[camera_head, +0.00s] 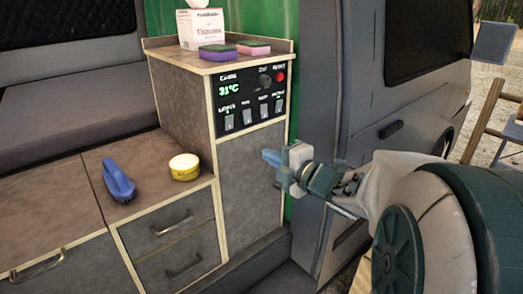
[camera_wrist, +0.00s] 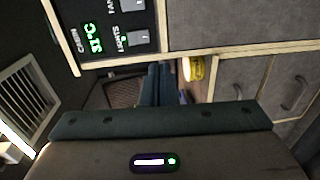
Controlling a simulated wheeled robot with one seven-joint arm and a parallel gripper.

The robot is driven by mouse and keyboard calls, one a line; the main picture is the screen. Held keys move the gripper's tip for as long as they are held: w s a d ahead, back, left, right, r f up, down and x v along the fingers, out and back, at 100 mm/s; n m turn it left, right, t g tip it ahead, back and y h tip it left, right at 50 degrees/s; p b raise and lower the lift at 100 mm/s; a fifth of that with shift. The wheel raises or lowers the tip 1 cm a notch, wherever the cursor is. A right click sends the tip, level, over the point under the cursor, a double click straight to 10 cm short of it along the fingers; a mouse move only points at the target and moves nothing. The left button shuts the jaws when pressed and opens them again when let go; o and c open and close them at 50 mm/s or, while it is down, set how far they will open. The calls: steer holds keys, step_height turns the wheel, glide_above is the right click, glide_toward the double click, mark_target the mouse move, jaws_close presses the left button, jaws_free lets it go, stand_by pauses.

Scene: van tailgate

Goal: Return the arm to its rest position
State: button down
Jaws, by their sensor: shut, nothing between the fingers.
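My gripper (camera_head: 268,156) is shut and empty. It hangs in the air in front of the grey cabinet door, below and right of the control panel (camera_head: 250,98). My arm reaches in from the lower right of the head view. In the wrist view the closed dark fingers of my gripper (camera_wrist: 158,74) show at the middle, with part of the panel (camera_wrist: 110,30) at the upper left. The panel has a green 31°C display, several switches and a red button. Contact between fingertips and cabinet is not visible.
A blue brush (camera_head: 118,180) and a yellow tin (camera_head: 184,167) lie on the low counter. A tissue box (camera_head: 201,28), a purple sponge (camera_head: 217,52) and a pink sponge (camera_head: 254,47) sit on the cabinet top. The van door (camera_head: 400,100) stands close to my arm. A chair (camera_head: 490,90) is far right.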

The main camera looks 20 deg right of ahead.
steer(key=s+d+f+m+g+h, duration=0.25)
steer(key=m+h, duration=0.25)
steer(key=m, duration=0.3)
steer(key=s+d+f+m+g+h, duration=0.1)
steer(key=s+f+m+g+h, duration=0.1)
steer(key=f+m+h, duration=0.35)
steer(key=s+a+f+m+g+y, duration=0.2)
steer(key=s+a+m+g, duration=0.2)
steer(key=s, duration=0.3)
steer(key=s+a+f+m+g+y, duration=0.2)
steer(key=s+a+m+g, duration=0.2)
steer(key=s, duration=0.3)
steer(key=shift+s+a+f+m, duration=0.25)
steer(key=shift+a+f+m, duration=0.15)
steer(key=shift+m, duration=0.25)
steer(key=shift+r, duration=0.2)
